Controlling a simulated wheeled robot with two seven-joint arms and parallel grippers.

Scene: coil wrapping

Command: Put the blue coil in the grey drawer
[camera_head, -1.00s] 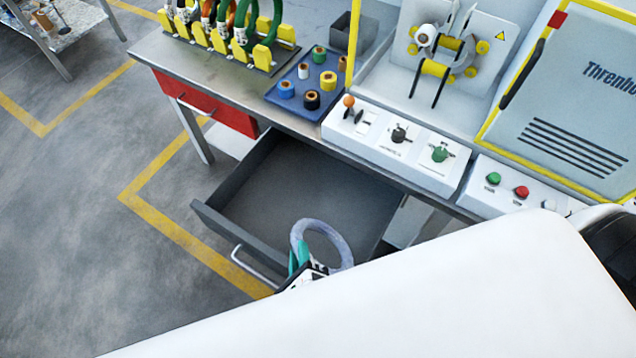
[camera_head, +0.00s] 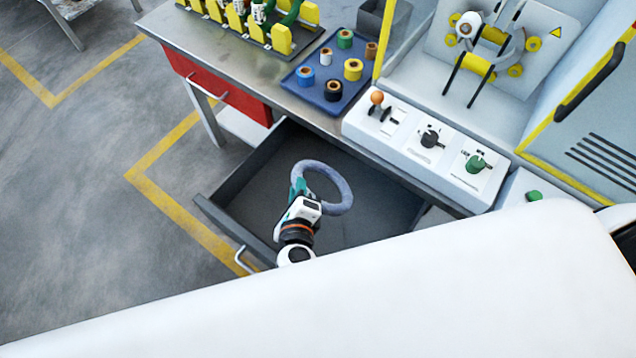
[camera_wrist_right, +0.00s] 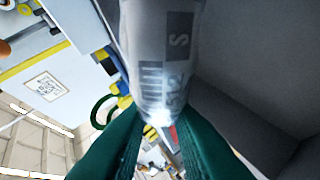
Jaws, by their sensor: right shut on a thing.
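The coil (camera_head: 344,190) is a pale grey-blue ring. My right gripper (camera_head: 298,187) is shut on its left side and holds it over the open grey drawer (camera_head: 262,180). From the head I cannot tell how far the coil is above the drawer floor. In the right wrist view the wrapped coil (camera_wrist_right: 160,60), with a printed label, lies between my two green fingers (camera_wrist_right: 157,140). The drawer is pulled out below the bench and its visible floor is bare. My left gripper is not in view.
The bench (camera_head: 225,55) carries a blue tray (camera_head: 310,85) of small spools and a white control panel (camera_head: 415,140) with knobs. A closed red drawer (camera_head: 225,92) is left of the grey one. A large white shape hides the lower foreground.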

